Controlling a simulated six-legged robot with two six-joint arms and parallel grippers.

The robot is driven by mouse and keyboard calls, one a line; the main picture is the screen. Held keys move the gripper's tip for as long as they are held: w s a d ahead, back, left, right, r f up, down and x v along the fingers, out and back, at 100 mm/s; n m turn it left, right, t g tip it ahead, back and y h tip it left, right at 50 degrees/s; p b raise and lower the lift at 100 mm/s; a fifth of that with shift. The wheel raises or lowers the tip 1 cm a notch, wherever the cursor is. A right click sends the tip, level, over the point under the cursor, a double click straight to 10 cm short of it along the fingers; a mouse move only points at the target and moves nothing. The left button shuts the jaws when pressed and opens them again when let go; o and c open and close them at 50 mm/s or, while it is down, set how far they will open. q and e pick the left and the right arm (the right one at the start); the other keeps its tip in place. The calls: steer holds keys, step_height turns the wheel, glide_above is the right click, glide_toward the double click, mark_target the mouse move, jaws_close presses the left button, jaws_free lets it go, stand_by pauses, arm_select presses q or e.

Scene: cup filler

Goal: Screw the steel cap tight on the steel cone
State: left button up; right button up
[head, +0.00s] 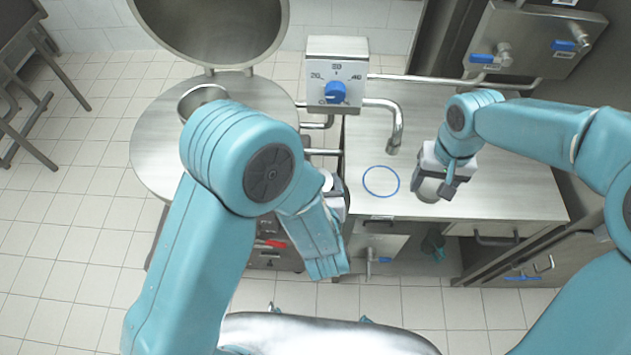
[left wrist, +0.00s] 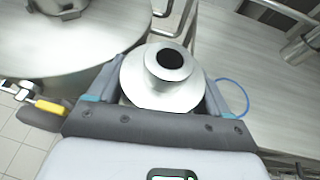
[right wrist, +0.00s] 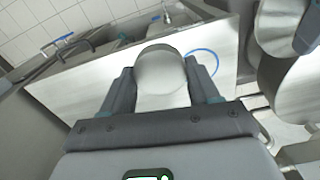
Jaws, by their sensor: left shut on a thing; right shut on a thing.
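My left gripper (left wrist: 162,86) is shut on the steel cone (left wrist: 150,98), which has a wide flange and a narrow neck with a dark open top. In the head view my left arm hides most of this gripper and the cone. My right gripper (head: 438,176) is shut on the steel cap (right wrist: 160,78), a smooth rounded piece between the fingers in the right wrist view. It is near the front edge of the steel counter (head: 510,185). Cap and cone are well apart, with the blue ring between them in the head view.
A blue ring (head: 381,181) is marked on the counter, below a curved spout (head: 395,140). A dial box (head: 337,75) stands behind. A large round steel vessel lid (head: 150,150) is at the left. Valves (head: 488,57) with blue handles are at the back right.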

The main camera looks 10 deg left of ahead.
arm_select(q)
steer(key=shift+r, duration=0.1)
arm_select(e)
steer(key=shift+s+d+r+m, duration=0.1)
steer(key=shift+s+r+m, duration=0.1)
steer(key=shift+m, duration=0.4)
steer(key=m, duration=0.1)
steer(key=r+m, duration=0.1)
steer(key=w+m, duration=0.1)
steer(key=shift+a+r, duration=0.25)
steer(key=shift+m, duration=0.4)
steer(key=a+r, duration=0.2)
steer(key=a, duration=0.5)
steer(key=a+r, duration=0.1)
steer(key=a, duration=0.7)
steer(key=a+r, duration=0.2)
steer(key=a, duration=0.5)
steer(key=shift+a+r, duration=0.35)
steer(key=shift+a, duration=0.05)
steer(key=shift+s+a+r, duration=0.15)
steer(key=shift+s+a, duration=0.15)
steer(key=shift+w, duration=0.1)
steer(key=shift+f, duration=2.05)
